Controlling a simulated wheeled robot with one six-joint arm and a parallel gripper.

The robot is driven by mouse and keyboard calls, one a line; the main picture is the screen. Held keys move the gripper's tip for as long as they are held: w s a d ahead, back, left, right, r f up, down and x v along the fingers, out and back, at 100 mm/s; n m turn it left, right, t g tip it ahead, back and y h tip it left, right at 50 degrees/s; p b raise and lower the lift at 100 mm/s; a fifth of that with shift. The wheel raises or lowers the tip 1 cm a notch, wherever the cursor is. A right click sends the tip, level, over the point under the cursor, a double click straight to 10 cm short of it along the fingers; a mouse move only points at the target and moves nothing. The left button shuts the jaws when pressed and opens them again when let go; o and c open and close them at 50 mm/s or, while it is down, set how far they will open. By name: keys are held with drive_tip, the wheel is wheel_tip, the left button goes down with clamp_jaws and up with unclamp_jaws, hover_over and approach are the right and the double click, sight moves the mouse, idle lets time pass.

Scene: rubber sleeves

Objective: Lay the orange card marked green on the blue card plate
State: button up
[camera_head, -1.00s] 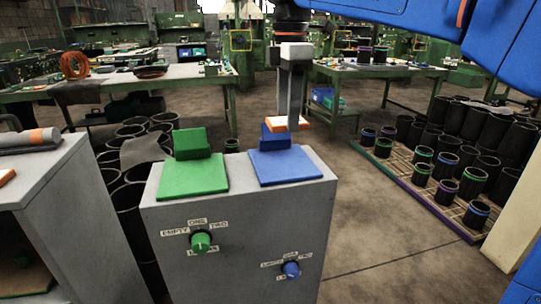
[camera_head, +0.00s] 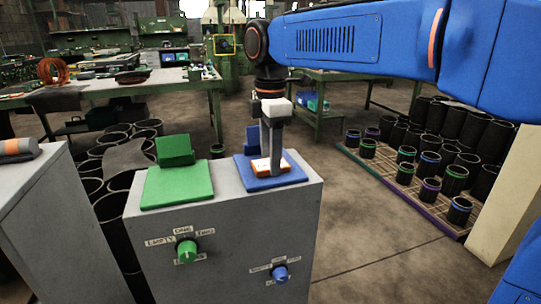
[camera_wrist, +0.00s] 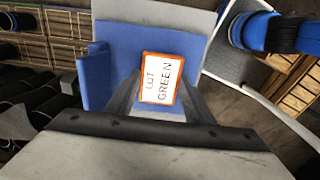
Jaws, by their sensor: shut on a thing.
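The orange card (camera_wrist: 161,80) has a white face reading "LOT GREEN" in the wrist view. In the head view the card (camera_head: 263,169) is low over the blue card plate (camera_head: 290,178); I cannot tell whether it touches the plate. My gripper (camera_head: 271,166) points down and is shut on the card. The blue plate also shows around the card in the wrist view (camera_wrist: 119,60). Its raised blue back block (camera_head: 252,142) stands behind the gripper, partly hidden. The fingertips' contact with the card is hard to see.
A green card plate (camera_head: 176,187) with a green block lies to the left on the same grey cabinet (camera_head: 230,240). The cabinet front has a green knob (camera_head: 187,251) and a blue knob (camera_head: 281,273). Black sleeves with coloured rings stand on a pallet (camera_head: 415,185) at right.

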drive_tip(key=o, duration=1)
wheel_tip(320, 180, up, 12)
drive_tip(key=shift+r, duration=0.1)
drive_tip(key=s+d+f+m+t, duration=0.2)
drive_tip(key=s+d+f+m, duration=0.6)
drive_tip(key=d, duration=0.3)
drive_tip(key=s+d+f+m+t, duration=0.1)
drive_tip(key=s+d+f+m, duration=0.55)
drive_tip(key=d+f, duration=0.45)
drive_tip(key=s+d+f+m, duration=0.1)
drive_tip(key=s+f+m, duration=0.1)
drive_tip(key=f, duration=0.1)
drive_tip(key=s+d+f+m+t, duration=0.1)
drive_tip(key=s+d+f+m, duration=0.1)
drive_tip(key=f, duration=0.2)
drive_tip(key=s+d+f+m, duration=0.2)
drive_tip(key=f, duration=0.2)
drive_tip(key=shift+s+m+t, duration=0.1)
drive_tip(key=shift+m+t, duration=0.25)
drive_tip(key=shift+t, duration=0.05)
drive_tip(key=shift+r, duration=0.1)
